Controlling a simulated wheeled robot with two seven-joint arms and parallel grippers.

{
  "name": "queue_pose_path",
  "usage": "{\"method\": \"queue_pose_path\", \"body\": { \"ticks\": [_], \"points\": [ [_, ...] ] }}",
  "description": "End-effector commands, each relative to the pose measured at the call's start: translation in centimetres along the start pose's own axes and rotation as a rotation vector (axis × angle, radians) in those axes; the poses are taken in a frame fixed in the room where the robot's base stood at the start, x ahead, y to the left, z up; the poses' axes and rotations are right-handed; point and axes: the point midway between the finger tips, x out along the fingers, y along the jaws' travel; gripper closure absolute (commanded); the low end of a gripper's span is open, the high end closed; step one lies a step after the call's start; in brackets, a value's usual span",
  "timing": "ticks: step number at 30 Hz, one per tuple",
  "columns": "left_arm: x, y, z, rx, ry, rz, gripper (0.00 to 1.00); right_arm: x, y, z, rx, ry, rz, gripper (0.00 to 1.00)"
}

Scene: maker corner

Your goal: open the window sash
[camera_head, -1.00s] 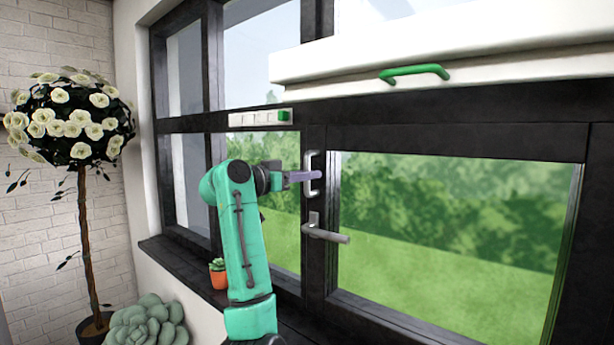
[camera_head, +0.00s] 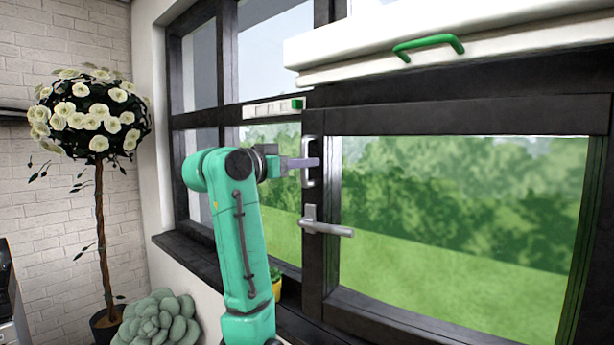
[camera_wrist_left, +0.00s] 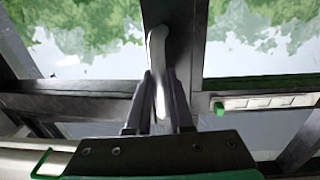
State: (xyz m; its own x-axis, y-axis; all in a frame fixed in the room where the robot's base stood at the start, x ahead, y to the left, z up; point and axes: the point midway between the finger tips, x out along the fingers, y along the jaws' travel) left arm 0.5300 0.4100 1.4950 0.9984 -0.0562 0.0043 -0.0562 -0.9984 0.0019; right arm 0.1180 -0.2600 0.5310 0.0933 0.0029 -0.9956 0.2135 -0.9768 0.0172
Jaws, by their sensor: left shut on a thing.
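The window sash (camera_head: 450,116) is a dark frame around a large pane at the right of the head view. A pale upright pull handle (camera_head: 309,178) is fixed to its left stile. My left gripper (camera_head: 312,162) is at this handle, with its fingers around the bar. In the left wrist view, the two dark fingers (camera_wrist_left: 160,74) are shut on the pale handle (camera_wrist_left: 157,50). Below it, a grey lever handle (camera_head: 328,228) points right, roughly level. I cannot tell whether the sash stands slightly ajar. My right gripper is not in view.
A white box-like unit with a green handle (camera_head: 428,45) spans the upper right. A white switch strip (camera_head: 268,108) sits left of the sash. A yellow pot (camera_head: 276,288) stands on the sill behind my arm. A flowering tree (camera_head: 95,120) and a succulent (camera_head: 155,320) stand left.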

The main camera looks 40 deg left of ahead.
Motion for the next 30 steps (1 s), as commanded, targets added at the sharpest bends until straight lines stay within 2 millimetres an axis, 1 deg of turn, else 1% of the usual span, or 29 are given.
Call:
{"method": "queue_pose_path", "body": {
  "ticks": [1,3,7,12,13,14,15,25,28,30],
  "points": [
    [0.2,0.6,0.7,0.0,-0.014,-0.002,1.0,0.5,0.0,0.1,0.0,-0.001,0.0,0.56],
    [0.1,0.9,0.6,-0.001,-0.014,-0.009,1.0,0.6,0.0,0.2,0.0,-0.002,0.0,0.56],
    [0.1,1.1,0.3,-0.002,-0.01,-0.012,1.0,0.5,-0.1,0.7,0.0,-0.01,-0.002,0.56],
    [0.0,1.1,0.1,-0.002,-0.006,-0.012,1.0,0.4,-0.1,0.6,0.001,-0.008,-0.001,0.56],
    [0.1,1.1,0.2,-0.002,-0.007,-0.012,0.76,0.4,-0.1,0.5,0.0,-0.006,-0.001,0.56],
    [0.1,1.1,0.2,-0.002,-0.007,-0.012,0.65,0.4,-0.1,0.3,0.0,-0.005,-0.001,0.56],
    [0.1,1.1,0.2,-0.002,-0.007,-0.012,0.5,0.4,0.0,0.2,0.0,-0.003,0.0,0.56],
    [-0.1,1.1,0.2,-0.001,-0.006,-0.012,0.5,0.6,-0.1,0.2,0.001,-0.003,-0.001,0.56],
    [-1.1,1.1,0.4,0.0,-0.004,-0.013,0.5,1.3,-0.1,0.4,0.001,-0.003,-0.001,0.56],
    [-2.6,1.1,0.5,0.001,-0.001,-0.014,0.5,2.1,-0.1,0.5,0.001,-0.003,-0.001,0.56]
  ]
}}
